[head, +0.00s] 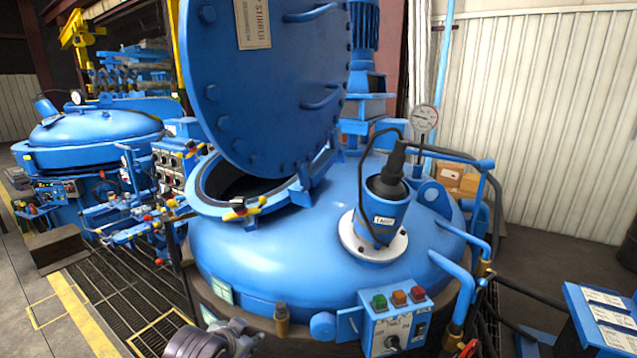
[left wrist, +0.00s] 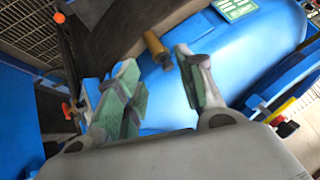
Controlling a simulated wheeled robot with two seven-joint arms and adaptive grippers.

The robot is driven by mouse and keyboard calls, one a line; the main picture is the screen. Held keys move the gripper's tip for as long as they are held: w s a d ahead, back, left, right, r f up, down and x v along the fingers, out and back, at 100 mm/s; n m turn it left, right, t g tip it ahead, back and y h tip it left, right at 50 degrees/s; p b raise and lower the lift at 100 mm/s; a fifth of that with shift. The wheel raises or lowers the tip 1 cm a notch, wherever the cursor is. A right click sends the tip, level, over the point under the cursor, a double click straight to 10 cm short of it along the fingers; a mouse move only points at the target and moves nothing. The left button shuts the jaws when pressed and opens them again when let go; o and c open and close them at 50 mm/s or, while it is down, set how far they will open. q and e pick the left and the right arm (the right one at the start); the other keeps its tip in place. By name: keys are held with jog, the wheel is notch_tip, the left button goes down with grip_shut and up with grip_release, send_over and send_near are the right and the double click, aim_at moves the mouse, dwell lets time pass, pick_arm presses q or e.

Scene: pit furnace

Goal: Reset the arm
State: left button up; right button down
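My left gripper (head: 243,335) shows at the bottom edge of the head view, in front of the blue furnace vessel (head: 320,270). In the left wrist view the same gripper (left wrist: 157,72) has its two green-padded fingers spread apart, with nothing between them. The vessel's blue wall (left wrist: 165,95) lies beyond the fingers there. A brass fitting (left wrist: 157,47) shows beyond the gap between the fingertips; it also shows in the head view (head: 282,319), right of the gripper. My right gripper is in neither view.
The vessel's round lid (head: 265,85) stands open above its hatch rim (head: 213,207). A control box (head: 395,325) with coloured buttons is on the vessel's front, right of my gripper. Pipes (head: 465,262) run down the right side. A floor grating (head: 120,300) lies at left.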

pick_arm(q)
jog(key=s+a+f+n+g, duration=0.2)
jog(key=s+a+f+g, duration=0.1)
jog(key=s+f, duration=0.55)
jog(key=s+a+f+n+g, duration=0.2)
jog(key=s+f, duration=0.3)
jog(key=s, duration=0.6)
notch_tip(320, 180, down, 34)
jog(key=s+r+g, duration=0.1)
jog(key=s+g, duration=0.1)
jog(key=s+a+f, duration=0.2)
jog(key=s+f, duration=0.8)
jog(key=s, duration=0.1)
jog(key=s+a+f+y, duration=0.1)
jog(key=s+a+f, duration=0.1)
jog(key=s+f, duration=0.8)
jog(key=shift+s+a+f+g, duration=0.2)
jog(key=shift+s+g, duration=0.2)
jog(key=shift+s, duration=0.35)
jog(key=shift+d, duration=0.1)
dwell(0.4)
